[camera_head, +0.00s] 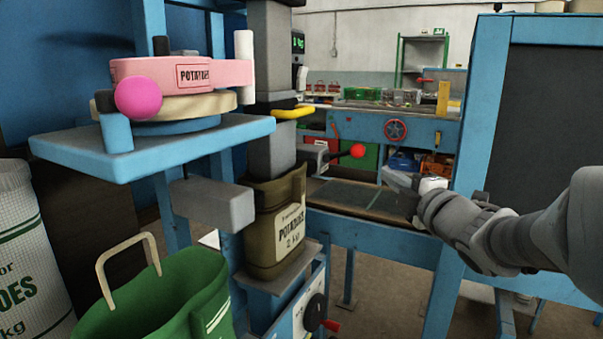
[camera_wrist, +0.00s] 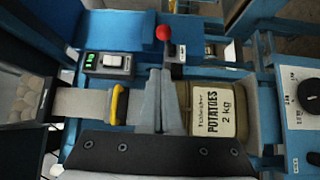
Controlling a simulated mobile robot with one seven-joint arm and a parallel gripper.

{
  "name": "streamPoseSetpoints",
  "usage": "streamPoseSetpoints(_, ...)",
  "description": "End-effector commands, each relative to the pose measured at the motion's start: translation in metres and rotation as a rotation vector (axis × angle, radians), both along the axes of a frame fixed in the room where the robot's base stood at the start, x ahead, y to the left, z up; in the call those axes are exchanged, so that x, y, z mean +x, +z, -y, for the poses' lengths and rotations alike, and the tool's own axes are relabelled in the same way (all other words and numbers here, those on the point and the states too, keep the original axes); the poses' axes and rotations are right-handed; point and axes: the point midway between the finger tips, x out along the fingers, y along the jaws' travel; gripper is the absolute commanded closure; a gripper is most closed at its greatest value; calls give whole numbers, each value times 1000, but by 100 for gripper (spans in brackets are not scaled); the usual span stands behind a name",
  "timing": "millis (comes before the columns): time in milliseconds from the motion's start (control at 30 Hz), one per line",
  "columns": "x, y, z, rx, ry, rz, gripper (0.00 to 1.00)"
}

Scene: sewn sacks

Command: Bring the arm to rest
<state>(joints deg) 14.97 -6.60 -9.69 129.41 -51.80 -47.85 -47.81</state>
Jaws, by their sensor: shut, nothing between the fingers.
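My arm reaches in from the right edge of the head view, and my gripper (camera_head: 388,177) points left over the blue frame. Its fingers are shut and empty. In the wrist view my gripper (camera_wrist: 156,75) shows as two grey fingers pressed together, in front of the olive potato sack (camera_wrist: 215,112). In the head view this sack (camera_head: 275,225) stands upright under the grey column, to the left of my gripper and apart from it.
A red ball lever (camera_head: 357,151) and a yellow handle (camera_head: 292,113) stick out near the column. A pink potato disc (camera_head: 185,74) sits on a blue shelf. A green bag (camera_head: 165,300) stands front left. A dark panel in a blue frame (camera_head: 468,170) stands right, beside my arm.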

Motion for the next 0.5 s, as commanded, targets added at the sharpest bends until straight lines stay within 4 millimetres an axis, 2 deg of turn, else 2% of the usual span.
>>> streamPoseSetpoints(267,-2,1,2,43,-39,-25,100)
streamPoseSetpoints(500,-26,-10,13,305,-244,-175,100)
